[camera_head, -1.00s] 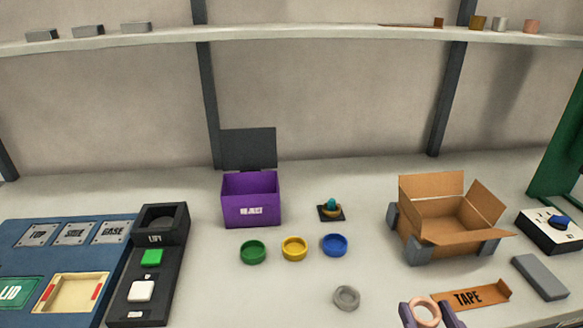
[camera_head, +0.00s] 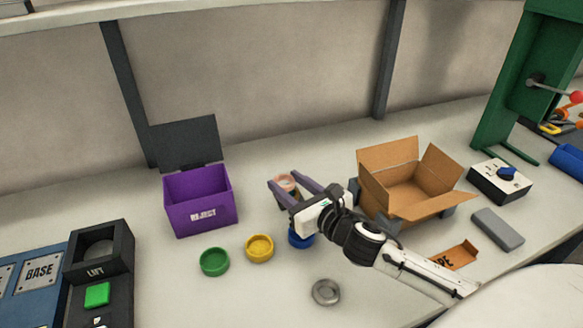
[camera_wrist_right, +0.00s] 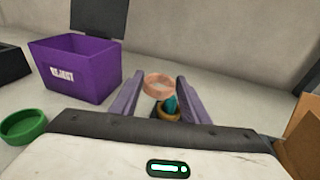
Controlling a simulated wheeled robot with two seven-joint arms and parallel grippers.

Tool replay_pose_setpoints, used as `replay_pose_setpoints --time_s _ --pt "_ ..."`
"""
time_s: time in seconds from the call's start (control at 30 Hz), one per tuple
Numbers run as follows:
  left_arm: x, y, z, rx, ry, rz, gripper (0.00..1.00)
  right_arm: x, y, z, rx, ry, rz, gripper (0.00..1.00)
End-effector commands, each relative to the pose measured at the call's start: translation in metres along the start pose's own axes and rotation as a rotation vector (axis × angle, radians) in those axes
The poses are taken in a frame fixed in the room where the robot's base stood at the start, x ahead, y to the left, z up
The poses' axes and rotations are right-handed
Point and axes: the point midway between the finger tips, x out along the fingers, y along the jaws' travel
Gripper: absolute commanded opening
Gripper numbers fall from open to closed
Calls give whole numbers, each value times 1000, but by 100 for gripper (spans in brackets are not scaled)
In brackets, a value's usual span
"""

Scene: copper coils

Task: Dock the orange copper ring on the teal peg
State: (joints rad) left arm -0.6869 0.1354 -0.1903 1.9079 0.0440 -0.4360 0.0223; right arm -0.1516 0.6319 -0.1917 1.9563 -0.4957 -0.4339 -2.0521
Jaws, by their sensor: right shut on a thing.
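The orange copper ring (camera_wrist_right: 158,84) is between the fingertips of my right gripper (camera_wrist_right: 160,83) in the wrist view, and the gripper is shut on it. The ring (camera_head: 287,182) and my right gripper (camera_head: 289,186) also show in the head view, right of the purple box. The teal peg (camera_wrist_right: 171,103) stands just below and slightly right of the ring in the wrist view, with a gold-brown ring (camera_wrist_right: 168,115) around its base. The copper ring appears above the peg; I cannot tell whether they touch. In the head view my gripper hides the peg. My left gripper is not in view.
The purple reject box (camera_head: 202,207) with its raised lid stands left of the gripper, the open cardboard box (camera_head: 403,190) right.

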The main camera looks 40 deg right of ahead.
Motion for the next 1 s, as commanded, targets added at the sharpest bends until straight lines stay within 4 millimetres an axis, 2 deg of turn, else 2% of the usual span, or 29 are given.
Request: replay_pose_setpoints --time_s 0.03,0.1,0.33,0.67,0.8,1.0 --pt "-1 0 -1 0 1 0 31 9 -11 8 -2 -5 -10 14" --pt "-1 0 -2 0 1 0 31 17 -22 13 0 -3 -21 14" --pt "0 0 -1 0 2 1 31 23 -31 12 7 1 -30 14" --pt "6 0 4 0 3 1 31 27 -30 -18 8 2 -31 14" --pt "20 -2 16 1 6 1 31 30 -30 -35 4 1 -30 14" --pt "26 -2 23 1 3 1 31 31 -30 -43 5 1 -29 14"
